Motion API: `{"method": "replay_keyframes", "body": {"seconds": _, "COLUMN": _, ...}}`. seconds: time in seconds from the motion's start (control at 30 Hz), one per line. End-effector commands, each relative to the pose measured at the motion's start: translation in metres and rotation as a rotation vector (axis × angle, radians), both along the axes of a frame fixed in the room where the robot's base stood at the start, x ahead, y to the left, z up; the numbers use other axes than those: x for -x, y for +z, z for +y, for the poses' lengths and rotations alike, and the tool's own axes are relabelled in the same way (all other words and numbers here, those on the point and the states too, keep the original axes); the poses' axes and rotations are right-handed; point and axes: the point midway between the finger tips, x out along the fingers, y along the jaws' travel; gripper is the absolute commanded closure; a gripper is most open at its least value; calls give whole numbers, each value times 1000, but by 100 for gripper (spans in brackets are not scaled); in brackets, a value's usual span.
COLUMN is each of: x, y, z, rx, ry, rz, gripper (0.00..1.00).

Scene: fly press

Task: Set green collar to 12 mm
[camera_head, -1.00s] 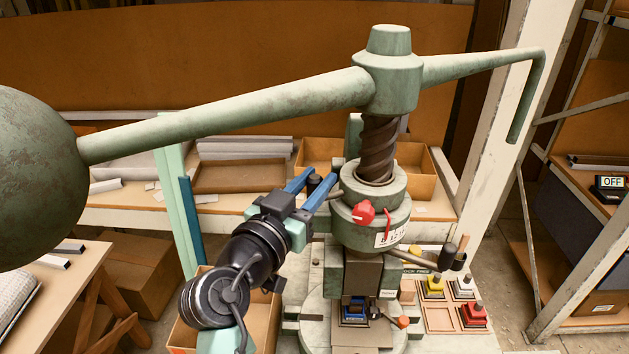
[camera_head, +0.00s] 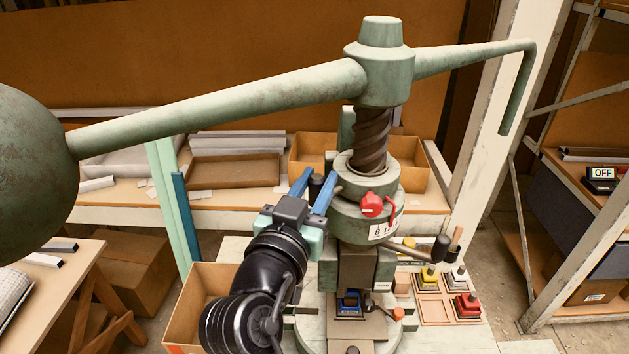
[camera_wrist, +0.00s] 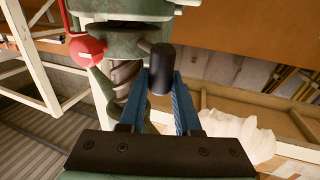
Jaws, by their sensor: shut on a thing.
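The green collar (camera_head: 352,163) is a thick, worn ring around the press's dark screw (camera_head: 370,135); it also shows in the wrist view (camera_wrist: 125,38). A short rod with a black knob (camera_wrist: 160,70) sticks out of its left side. My gripper (camera_head: 316,190), with blue fingers, is shut on this black knob; in the wrist view one finger lies on each side of it. A red knob with a curved red pointer (camera_head: 372,205) sits on the collar's front. Below it is a white scale label (camera_head: 383,232), whose figures are too small to read surely.
The press's long green arm (camera_head: 220,103) with a heavy ball (camera_head: 30,165) crosses above. A black-tipped lever (camera_head: 440,247) sticks out at lower right. A tray (camera_head: 433,312) holds yellow, white and red blocks. An open carton (camera_head: 200,300) stands at lower left.

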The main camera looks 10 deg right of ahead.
Motion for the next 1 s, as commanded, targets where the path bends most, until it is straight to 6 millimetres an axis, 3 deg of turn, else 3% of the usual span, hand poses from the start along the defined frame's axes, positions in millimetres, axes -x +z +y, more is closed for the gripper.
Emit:
{"method": "replay_keyframes", "body": {"seconds": 0.03, "x": 0, "y": -9, "z": -2, "rx": -8, "ry": -6, "rz": 20, "gripper": 63}}
{"method": "replay_keyframes", "body": {"seconds": 0.17, "x": 0, "y": -7, "z": -1, "rx": -7, "ry": -5, "rz": 16, "gripper": 40}}
{"method": "replay_keyframes", "body": {"seconds": 0.2, "x": 0, "y": -7, "z": -1, "rx": -6, "ry": -5, "rz": 14, "gripper": 38}}
{"method": "replay_keyframes", "body": {"seconds": 0.57, "x": 4, "y": -6, "z": 3, "rx": -4, "ry": -2, "rz": 10, "gripper": 38}}
{"method": "replay_keyframes", "body": {"seconds": 0.77, "x": 29, "y": -8, "z": 20, "rx": -4, "ry": 1, "rz": 8, "gripper": 38}}
{"method": "replay_keyframes", "body": {"seconds": 1.0, "x": 74, "y": -9, "z": 48, "rx": -5, "ry": 1, "rz": 9, "gripper": 38}}
